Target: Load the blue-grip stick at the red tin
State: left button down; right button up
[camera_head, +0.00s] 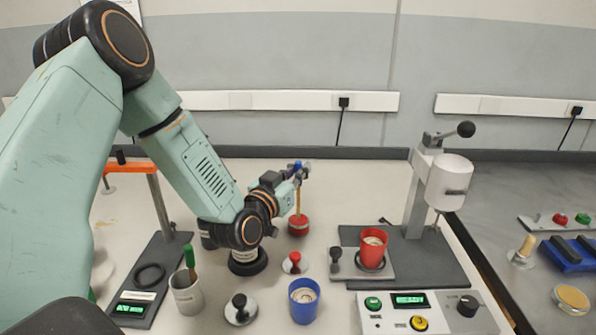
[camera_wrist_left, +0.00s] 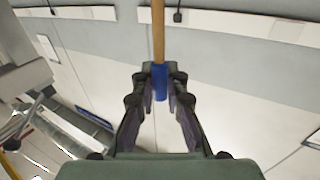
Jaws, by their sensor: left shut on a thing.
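In the left wrist view, the gripper's fingers (camera_wrist_left: 160,88) close on the blue grip (camera_wrist_left: 161,70), with the shaft (camera_wrist_left: 158,30) extending away beyond the fingertips. The tin does not show there. My right gripper is not in view.
A red-knobbed piece (camera_head: 295,263), blue cup (camera_head: 304,312) and black-knobbed piece (camera_head: 240,311) stand in front. A pale cup (camera_head: 187,297) holds a green-handled stick (camera_head: 189,257). A red cup (camera_head: 373,256) sits at the lever stand (camera_head: 430,262) on the right, behind a control panel (camera_head: 390,317).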

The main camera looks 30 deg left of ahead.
pick_arm(q)
jog(key=shift+w+f, duration=0.15)
jog(key=shift+f, duration=0.15)
dwell(0.4)
jog(key=shift+f+b, duration=0.2)
jog(key=shift+b, duration=0.15)
jog(key=shift+f, duration=0.1)
dwell(0.5)
